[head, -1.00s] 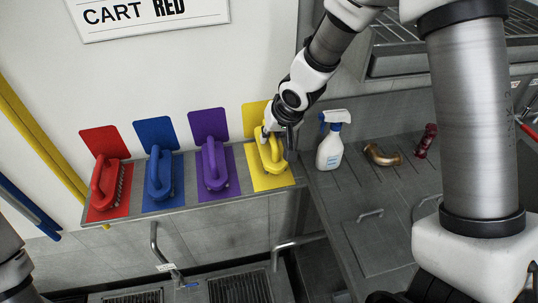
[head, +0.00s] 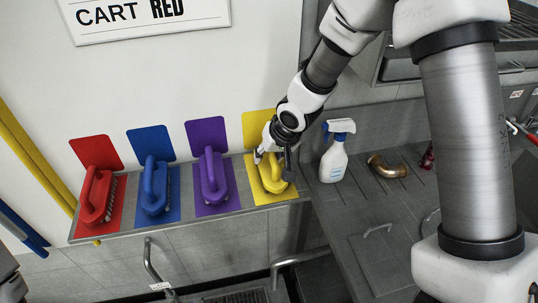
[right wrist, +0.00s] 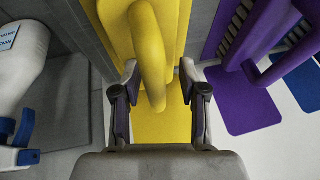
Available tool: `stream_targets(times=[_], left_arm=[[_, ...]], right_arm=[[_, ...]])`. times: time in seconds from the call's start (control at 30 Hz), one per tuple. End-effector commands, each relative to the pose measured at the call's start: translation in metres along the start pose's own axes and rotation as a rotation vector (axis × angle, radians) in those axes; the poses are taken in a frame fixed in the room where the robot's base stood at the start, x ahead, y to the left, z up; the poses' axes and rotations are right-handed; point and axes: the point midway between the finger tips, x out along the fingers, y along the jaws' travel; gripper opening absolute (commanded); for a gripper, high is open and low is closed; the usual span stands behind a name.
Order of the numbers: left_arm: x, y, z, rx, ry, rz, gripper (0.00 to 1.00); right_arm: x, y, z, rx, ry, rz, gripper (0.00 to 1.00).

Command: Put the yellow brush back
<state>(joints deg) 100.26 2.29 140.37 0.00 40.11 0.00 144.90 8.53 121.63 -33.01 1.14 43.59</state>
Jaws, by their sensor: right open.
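The yellow brush (head: 270,176) sits on the yellow mat (head: 286,195) at the right end of the wall shelf, its handle up. My right gripper (head: 273,156) is at the brush, reaching down from above. In the right wrist view, the open right gripper (right wrist: 157,95) has one finger on each side of the yellow handle (right wrist: 148,55), with gaps showing; I cannot tell if either finger touches it. My left gripper is not in view.
Red (head: 97,194), blue (head: 153,187) and purple (head: 213,178) brushes sit on matching mats to the left. A spray bottle (head: 334,155) and a brass pipe elbow (head: 387,167) stand on the grey counter (head: 400,215) close to the right.

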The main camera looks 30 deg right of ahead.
Motion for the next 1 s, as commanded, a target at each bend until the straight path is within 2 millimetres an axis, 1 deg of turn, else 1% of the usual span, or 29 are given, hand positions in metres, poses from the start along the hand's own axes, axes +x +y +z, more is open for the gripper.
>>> stream_targets(times=[0.07, 0.13, 0.17, 0.27, 0.37, 0.5, 0.6, 0.73, 1.0], left_arm=[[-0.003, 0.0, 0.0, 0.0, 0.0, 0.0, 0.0], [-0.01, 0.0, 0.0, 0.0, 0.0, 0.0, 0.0], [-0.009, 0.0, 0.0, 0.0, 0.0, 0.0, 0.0], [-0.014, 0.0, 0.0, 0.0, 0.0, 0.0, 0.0], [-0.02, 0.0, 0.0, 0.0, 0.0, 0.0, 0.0], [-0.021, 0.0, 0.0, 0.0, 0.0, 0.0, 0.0], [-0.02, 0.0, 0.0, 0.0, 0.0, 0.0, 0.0], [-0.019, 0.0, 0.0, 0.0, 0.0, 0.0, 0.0], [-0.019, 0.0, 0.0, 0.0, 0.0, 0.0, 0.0]], right_arm=[[-0.003, -0.001, -0.001, 0.0, 0.0, 0.0, 0.42], [-0.009, -0.002, -0.004, -0.001, 0.0, 0.0, 0.42], [-0.012, -0.002, -0.003, 0.0, 0.002, -0.001, 0.42], [-0.034, -0.002, -0.004, 0.0, 0.004, -0.002, 0.42], [-0.061, -0.002, -0.004, 0.0, 0.004, -0.003, 0.42], [-0.095, -0.002, -0.003, 0.001, 0.005, -0.003, 0.42], [-0.113, -0.001, -0.003, 0.001, 0.005, -0.002, 0.42], [-0.124, -0.001, -0.002, 0.0, 0.001, -0.001, 0.42], [-0.124, -0.001, -0.002, 0.0, -0.001, 0.0, 0.42]])
